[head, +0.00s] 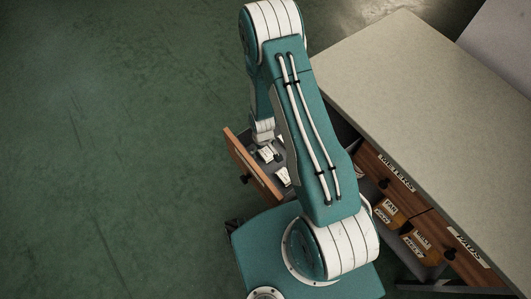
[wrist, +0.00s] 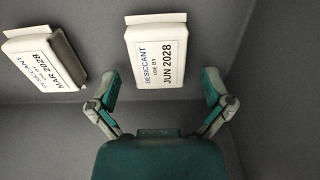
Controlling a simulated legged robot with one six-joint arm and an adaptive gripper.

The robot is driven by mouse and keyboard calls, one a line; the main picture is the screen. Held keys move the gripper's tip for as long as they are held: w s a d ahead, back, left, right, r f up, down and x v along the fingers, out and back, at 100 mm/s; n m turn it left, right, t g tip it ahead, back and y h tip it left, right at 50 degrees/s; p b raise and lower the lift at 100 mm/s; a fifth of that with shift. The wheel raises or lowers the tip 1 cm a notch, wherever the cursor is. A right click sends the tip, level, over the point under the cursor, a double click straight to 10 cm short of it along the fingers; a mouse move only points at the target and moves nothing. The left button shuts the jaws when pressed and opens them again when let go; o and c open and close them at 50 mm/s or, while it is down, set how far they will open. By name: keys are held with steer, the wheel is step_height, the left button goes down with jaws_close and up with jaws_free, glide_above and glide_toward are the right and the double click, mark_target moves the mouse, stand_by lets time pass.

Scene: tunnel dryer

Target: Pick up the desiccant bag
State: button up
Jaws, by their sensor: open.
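Two white desiccant bags lie in an open drawer (head: 246,164). In the wrist view, one bag (wrist: 158,62) reads "USE BY JUN 2028" and lies ahead, at upper centre. The other bag (wrist: 45,62) reads "MAR 2028" and lies tilted at upper left. My gripper (wrist: 162,84) is open, with one finger either side of the June bag's near end and nothing held. I cannot tell how high the fingers are above the bag. In the head view, white labelled items show in the drawer (head: 268,153), and my arm hides the fingertips.
The drawer belongs to a wooden-fronted bench with a pale top (head: 400,90). A drawer front marked "METERS" (head: 395,172) and another marked "PADS" (head: 466,246) are to the right. Green floor at left is clear.

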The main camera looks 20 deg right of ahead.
steer(key=c, duration=1.2)
steer(key=shift+c, duration=0.2)
